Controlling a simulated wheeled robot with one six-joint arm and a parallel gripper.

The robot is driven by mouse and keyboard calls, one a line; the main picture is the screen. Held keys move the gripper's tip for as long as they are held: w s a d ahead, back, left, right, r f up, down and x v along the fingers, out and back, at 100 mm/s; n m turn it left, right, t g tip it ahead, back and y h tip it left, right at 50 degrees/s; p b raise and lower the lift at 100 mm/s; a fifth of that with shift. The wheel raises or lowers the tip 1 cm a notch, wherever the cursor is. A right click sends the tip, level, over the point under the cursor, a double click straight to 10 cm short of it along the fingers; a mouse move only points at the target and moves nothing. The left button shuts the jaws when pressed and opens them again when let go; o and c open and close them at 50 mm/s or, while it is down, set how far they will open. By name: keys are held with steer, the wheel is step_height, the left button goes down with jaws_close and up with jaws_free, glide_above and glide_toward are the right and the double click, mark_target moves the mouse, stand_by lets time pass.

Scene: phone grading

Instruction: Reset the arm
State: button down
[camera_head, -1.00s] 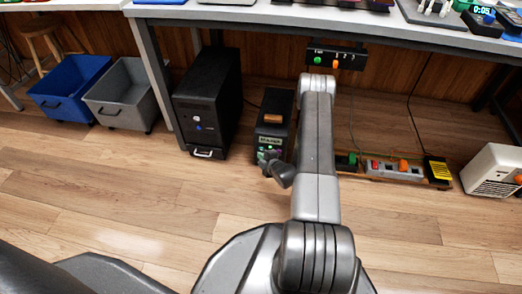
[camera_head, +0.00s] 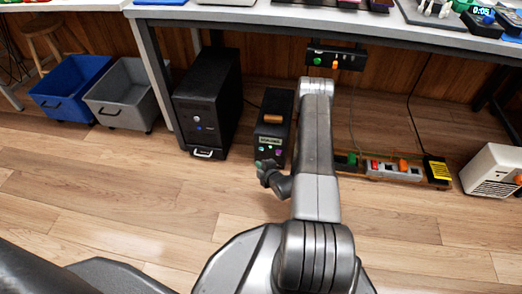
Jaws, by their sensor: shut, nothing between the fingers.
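My arm rises from the bottom middle of the head view, its grey links reaching toward the table and folding back at the top. My gripper (camera_head: 263,166) shows small and dark to the left of the upright link, with a greenish patch near its tip. It is shut and holds nothing. It appears in front of the lower part of a small black box unit with a display, and I see no contact. Part of the wrist is hidden behind my arm link.
A white-topped table (camera_head: 260,14) spans the back. Below it stand a black computer tower (camera_head: 208,105), the black box unit (camera_head: 272,122), a power strip (camera_head: 395,170) and a white heater-like box (camera_head: 492,170). Blue (camera_head: 68,90) and grey (camera_head: 118,95) bins stand left. The wooden floor in front is clear.

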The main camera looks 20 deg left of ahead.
steer(key=shift+w, duration=0.15)
stand_by(0.3)
steer(key=p, duration=0.1)
steer(key=w+p, duration=0.1)
steer(key=p, duration=0.1)
steer(key=shift+w+a+r, duration=0.25)
steer(key=shift+s+d+f, duration=0.1)
steer(key=shift+s+d, duration=0.15)
steer(key=shift+s, duration=0.65)
steer(key=shift+s+d+f, duration=0.1)
steer(key=shift+s+d, duration=0.1)
steer(key=shift+s, duration=0.75)
steer(key=shift+s+d+f, duration=0.1)
steer(key=shift+s+d, duration=0.15)
steer(key=shift+s, duration=0.65)
steer(key=shift+w, duration=0.15)
steer(key=w+b, duration=0.1)
steer(key=w, duration=0.1)
steer(key=w+a+b, duration=0.1)
steer(key=w+b, duration=0.1)
steer(key=w, duration=0.1)
steer(key=shift+w+a+f, duration=0.1)
steer(key=shift+a+f, duration=0.05)
steer(key=shift+f, duration=0.05)
